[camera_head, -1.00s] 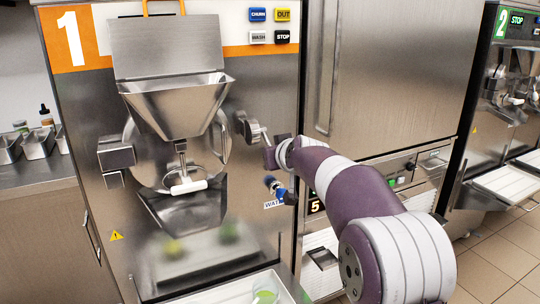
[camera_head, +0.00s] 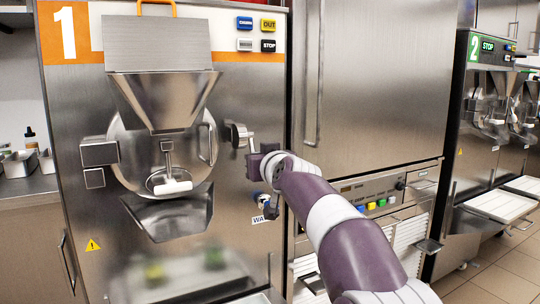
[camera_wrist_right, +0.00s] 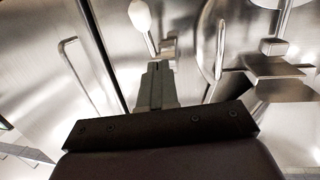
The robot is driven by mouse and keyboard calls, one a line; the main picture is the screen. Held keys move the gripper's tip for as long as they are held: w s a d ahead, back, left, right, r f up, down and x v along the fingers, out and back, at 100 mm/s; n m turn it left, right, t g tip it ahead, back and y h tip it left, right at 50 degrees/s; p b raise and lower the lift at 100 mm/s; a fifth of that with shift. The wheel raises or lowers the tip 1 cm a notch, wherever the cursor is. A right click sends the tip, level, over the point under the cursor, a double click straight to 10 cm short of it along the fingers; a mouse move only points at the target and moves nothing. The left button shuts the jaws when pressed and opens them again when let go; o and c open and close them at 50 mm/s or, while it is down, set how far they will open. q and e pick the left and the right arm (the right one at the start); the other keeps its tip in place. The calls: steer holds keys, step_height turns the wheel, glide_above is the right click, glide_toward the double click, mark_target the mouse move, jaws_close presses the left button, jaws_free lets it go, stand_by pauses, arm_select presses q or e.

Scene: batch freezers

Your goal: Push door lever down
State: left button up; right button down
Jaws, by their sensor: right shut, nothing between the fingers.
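The door lever (camera_head: 238,135) is a metal latch with a short bar on the right side of the round steel door (camera_head: 135,150) of machine 1. My right gripper (camera_head: 252,152) is shut and empty, close beside the lever's outer end; I cannot tell whether they touch. In the right wrist view the shut fingers (camera_wrist_right: 156,85) point at the steel front, with nothing between them. A white-tipped rod (camera_wrist_right: 141,20) shows just beyond them, and a metal block with a bar (camera_wrist_right: 277,66) is at the right. My left gripper is not in view.
A white-handled spout part (camera_head: 172,187) and a hopper (camera_head: 165,95) are on the door's front. A blue tap (camera_head: 262,200) sits below my right gripper. A tall cabinet (camera_head: 385,80) stands to the right, with machine 2 (camera_head: 490,120) beyond it.

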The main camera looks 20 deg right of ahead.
arm_select(q)
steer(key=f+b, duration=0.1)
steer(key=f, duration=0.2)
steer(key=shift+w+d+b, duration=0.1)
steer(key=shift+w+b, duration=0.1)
steer(key=shift+b, duration=0.15)
arm_select(e)
steer(key=s, duration=0.8)
steer(key=shift+s+a+f, duration=0.15)
steer(key=shift+s+f, duration=0.1)
steer(key=shift+s, duration=0.05)
